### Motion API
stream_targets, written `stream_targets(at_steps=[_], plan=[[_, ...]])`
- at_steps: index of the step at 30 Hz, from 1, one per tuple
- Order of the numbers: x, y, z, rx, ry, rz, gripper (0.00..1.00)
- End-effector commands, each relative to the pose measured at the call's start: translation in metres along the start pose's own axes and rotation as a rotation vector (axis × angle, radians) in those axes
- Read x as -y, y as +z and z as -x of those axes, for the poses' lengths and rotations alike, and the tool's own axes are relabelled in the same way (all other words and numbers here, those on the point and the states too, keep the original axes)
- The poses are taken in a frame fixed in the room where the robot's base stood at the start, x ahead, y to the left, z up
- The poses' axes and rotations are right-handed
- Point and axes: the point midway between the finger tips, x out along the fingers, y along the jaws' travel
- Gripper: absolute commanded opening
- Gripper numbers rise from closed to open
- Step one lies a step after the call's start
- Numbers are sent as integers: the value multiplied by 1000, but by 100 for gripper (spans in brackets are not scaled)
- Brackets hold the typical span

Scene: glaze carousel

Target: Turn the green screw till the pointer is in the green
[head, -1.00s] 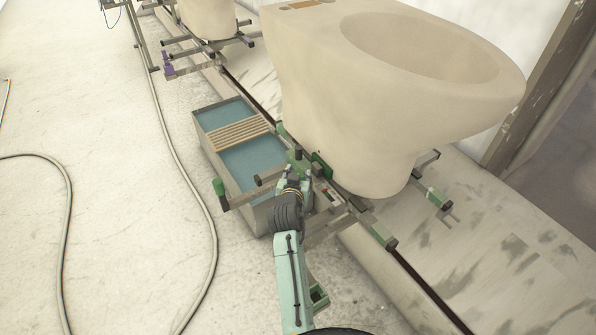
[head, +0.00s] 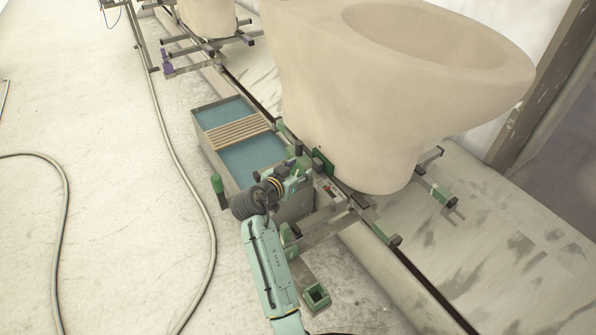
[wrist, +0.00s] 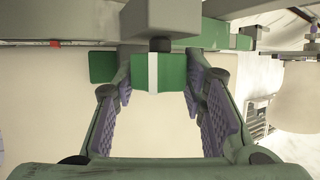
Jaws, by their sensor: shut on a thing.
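The green screw (wrist: 152,73) shows in the wrist view as a green block with a white stripe, below a grey shaft end. My gripper (wrist: 158,85) has its purple-padded fingers on both sides of it and is shut on it. In the head view my gripper (head: 300,168) is at the green-and-grey fixture beside the pale bowl, and hides most of the screw. A small scale plate (head: 329,190) with a red mark lies just right of my gripper; I cannot make out where its pointer stands.
The large pale bowl (head: 370,110) stands close behind the fixture. A trough of blue liquid (head: 235,110) with a slatted board (head: 238,130) is left of my gripper. A green handle (head: 219,190) sticks up nearby. A hose (head: 190,180) crosses the open floor at left.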

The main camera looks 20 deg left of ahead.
Motion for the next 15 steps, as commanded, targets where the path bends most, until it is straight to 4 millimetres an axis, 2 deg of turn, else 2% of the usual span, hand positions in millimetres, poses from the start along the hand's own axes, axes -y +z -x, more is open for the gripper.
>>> stream_targets(at_steps=[4, 5, 15], plan=[[0, 2, 0, 3, 0, 2, 10], [0, 2, 0, 3, 0, 2, 39], [0, 1, 0, 2, -1, 2, 59]])
